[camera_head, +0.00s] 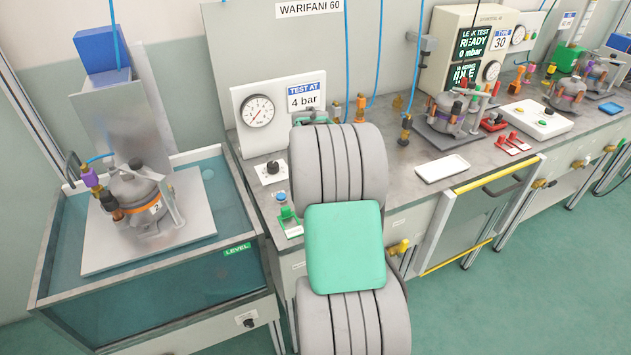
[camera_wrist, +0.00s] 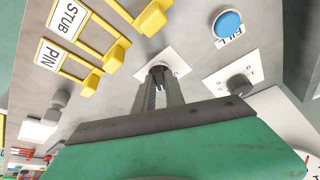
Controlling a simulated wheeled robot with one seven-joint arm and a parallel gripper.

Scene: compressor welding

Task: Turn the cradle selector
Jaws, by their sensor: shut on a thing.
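In the wrist view my gripper (camera_wrist: 159,80) reaches down to a small white plate (camera_wrist: 179,66) on a grey panel. Its two narrow fingers are shut on a dark selector knob (camera_wrist: 158,70) at that plate; the fingers cover most of the knob and no label on it can be read. In the head view my grey and green arm hides the gripper. At left, a compressor (camera_head: 140,200) marked 2 stands on a pale cradle plate (camera_head: 104,251) over the water tank (camera_head: 160,296).
In the wrist view a blue FILL button (camera_wrist: 228,23) and another dark knob (camera_wrist: 239,87) sit right of my fingers. Yellow STUB (camera_wrist: 117,50) and PIN (camera_wrist: 91,83) handles stick out at left. In the head view a pressure gauge (camera_head: 257,111) stands behind my arm.

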